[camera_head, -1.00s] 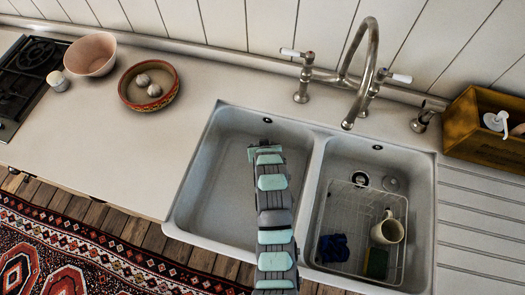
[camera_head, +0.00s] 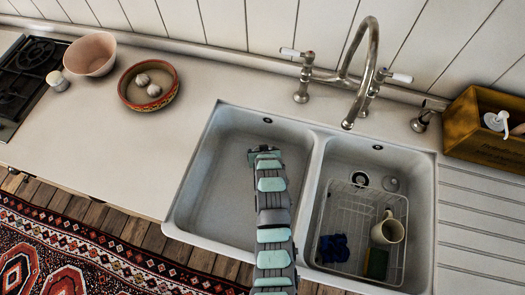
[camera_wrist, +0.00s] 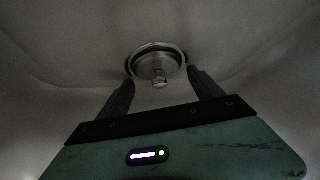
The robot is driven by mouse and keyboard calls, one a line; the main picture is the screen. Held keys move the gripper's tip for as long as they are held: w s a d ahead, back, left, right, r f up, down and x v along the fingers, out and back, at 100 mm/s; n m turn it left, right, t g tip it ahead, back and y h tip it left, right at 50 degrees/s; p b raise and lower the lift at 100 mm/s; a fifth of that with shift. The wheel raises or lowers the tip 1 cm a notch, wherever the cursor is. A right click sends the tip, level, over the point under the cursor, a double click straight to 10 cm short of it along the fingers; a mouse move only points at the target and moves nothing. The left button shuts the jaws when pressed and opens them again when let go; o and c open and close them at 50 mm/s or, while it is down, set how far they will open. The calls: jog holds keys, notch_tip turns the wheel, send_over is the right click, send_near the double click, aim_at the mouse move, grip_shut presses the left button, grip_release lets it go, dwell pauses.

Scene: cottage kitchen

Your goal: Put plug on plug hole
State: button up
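In the wrist view, a round metal plug (camera_wrist: 146,66) with a small knob lies in the basin, ahead of my gripper (camera_wrist: 160,88). A dark rim shows around part of it; I cannot tell whether it is seated in a plug hole. My two dark fingers are apart, to either side of the knob, with a visible gap and nothing between them. In the head view, my arm reaches into the left basin (camera_head: 217,155), and hides the plug and any hole there. The right basin shows a dark plug hole (camera_head: 360,179) and a grey disc (camera_head: 391,185) beside it.
A wire rack (camera_head: 325,222) in the right basin holds a cream mug (camera_head: 387,230), a blue cloth (camera_head: 333,248) and a sponge (camera_head: 376,263). The divider stands right of my arm. The tap (camera_head: 372,60) rises behind. The left part of the left basin is clear.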

jog(key=shift+o, duration=0.4)
jog(key=shift+r, duration=0.1)
jog(key=shift+s+r, duration=0.3)
jog(key=shift+r, duration=0.1)
jog(key=a+v, duration=0.1)
jog(key=v, duration=1)
jog(key=shift+d, duration=0.5)
